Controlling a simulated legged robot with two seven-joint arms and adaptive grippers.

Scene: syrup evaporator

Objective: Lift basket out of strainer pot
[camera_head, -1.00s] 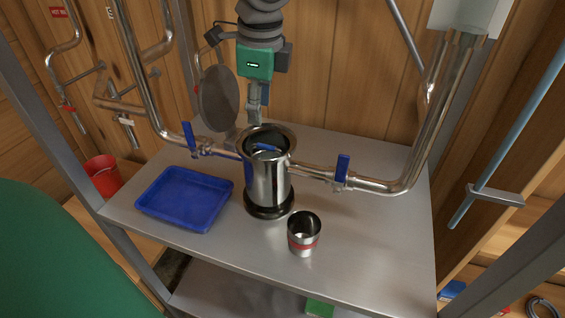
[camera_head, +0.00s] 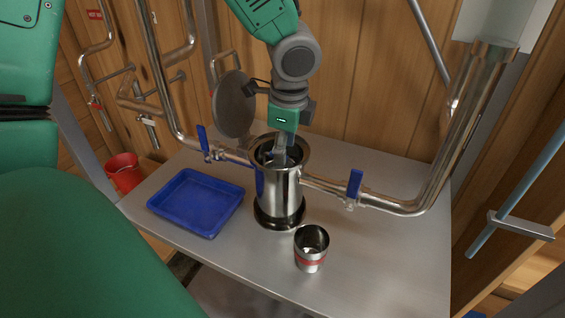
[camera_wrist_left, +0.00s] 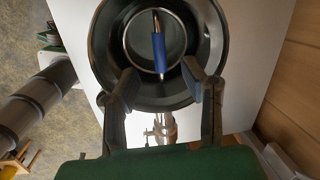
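The strainer pot (camera_head: 281,198) is a steel cylinder on a black base, upright on the metal table and joined to pipes on both sides. Its round lid (camera_head: 234,104) stands open behind it. The basket (camera_wrist_left: 143,40) sits inside the pot, with a blue bar handle (camera_wrist_left: 158,56) across its opening in the left wrist view. My left gripper (camera_head: 280,160) points down at the pot's mouth. Its fingers (camera_wrist_left: 161,80) are spread apart, near the handle's lower end in the left wrist view, not closed on it. My right gripper is not in view.
A blue tray (camera_head: 196,203) lies left of the pot. A steel cup with a red band (camera_head: 311,252) stands in front. Pipes with blue valve levers (camera_head: 355,184) flank the pot. A red bucket (camera_head: 124,172) is at far left.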

